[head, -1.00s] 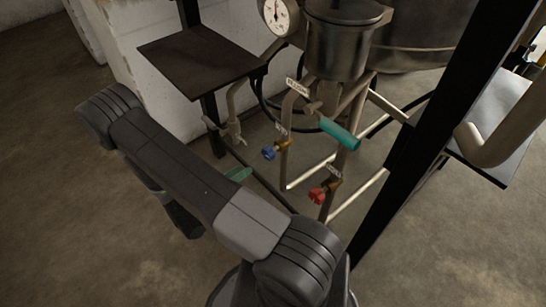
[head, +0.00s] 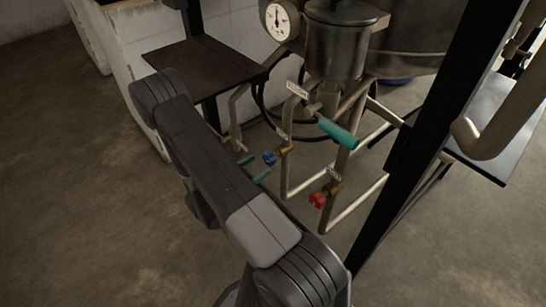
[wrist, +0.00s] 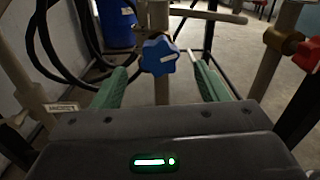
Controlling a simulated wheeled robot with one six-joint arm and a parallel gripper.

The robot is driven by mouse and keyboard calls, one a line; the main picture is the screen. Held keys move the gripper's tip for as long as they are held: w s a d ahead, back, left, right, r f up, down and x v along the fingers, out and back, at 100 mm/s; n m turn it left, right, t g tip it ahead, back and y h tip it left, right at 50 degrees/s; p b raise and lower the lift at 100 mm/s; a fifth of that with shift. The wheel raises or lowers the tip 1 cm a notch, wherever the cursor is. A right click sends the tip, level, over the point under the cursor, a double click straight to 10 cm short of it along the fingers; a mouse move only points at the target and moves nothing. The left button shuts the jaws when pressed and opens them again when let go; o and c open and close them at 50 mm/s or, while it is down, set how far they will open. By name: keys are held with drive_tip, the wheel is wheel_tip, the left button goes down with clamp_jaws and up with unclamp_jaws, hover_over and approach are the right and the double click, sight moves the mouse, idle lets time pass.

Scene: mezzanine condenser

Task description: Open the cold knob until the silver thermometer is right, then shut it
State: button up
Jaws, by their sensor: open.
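The blue knob (head: 269,158), on a brass valve on a thin pipe, fits the cold knob. It also shows in the wrist view (wrist: 159,56), with a white mark on its face. My gripper (head: 254,168) is open, its green fingers just left of the knob in the head view. In the wrist view my gripper (wrist: 163,78) has one finger on each side of the knob, with gaps on both sides. A round white dial with a silver rim (head: 278,20) is at the top; its needle points roughly up and its scale is too small to read.
A red knob (head: 318,200) is on a pipe to the right, with a teal lever handle (head: 338,133) above. A black post (head: 420,130) stands at the right. A dark shelf (head: 205,65) is at the left. Open floor lies at front left.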

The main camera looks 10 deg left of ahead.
sight(266, 161)
drive_tip(key=shift+b+x, duration=0.3)
drive_tip(key=shift+x, duration=3.6)
drive_tip(key=shift+c, duration=0.2)
drive_tip(key=c, duration=0.9)
